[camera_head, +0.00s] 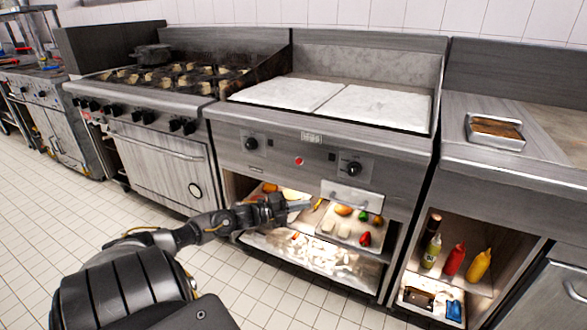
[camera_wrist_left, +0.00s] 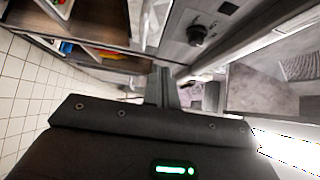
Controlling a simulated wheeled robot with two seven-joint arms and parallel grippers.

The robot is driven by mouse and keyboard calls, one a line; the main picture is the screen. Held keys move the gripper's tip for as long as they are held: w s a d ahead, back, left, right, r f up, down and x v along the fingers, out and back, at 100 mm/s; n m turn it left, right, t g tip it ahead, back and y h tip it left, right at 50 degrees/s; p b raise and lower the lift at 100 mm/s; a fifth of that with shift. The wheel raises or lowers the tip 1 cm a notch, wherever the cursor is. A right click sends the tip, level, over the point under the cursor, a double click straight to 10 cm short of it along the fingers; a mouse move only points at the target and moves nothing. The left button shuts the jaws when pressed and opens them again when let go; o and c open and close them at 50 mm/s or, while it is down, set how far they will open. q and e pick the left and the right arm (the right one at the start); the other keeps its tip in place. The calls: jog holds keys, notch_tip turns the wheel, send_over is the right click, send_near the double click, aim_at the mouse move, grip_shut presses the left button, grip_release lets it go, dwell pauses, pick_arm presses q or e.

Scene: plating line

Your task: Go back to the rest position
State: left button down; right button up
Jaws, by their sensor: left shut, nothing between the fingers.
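My left arm reaches in from the lower left of the head view. Its gripper (camera_head: 298,205) is in front of the open shelf under the griddle, just left of a tray of food. In the left wrist view the fingers (camera_wrist_left: 162,88) are together, with nothing between them. My right gripper is in neither view.
The griddle (camera_head: 383,104) stands above the shelf. A food tray (camera_head: 325,222) sticks out beside my left gripper. Bottles, including a red one (camera_head: 453,262), stand in the right cabinet. A metal pan (camera_head: 496,141) sits on the right counter. The tiled floor (camera_head: 62,205) at left is clear.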

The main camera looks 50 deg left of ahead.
pick_arm(q)
jog(key=v, duration=0.2)
jog(key=shift+s+a, duration=0.1)
jog(key=shift+s, duration=0.1)
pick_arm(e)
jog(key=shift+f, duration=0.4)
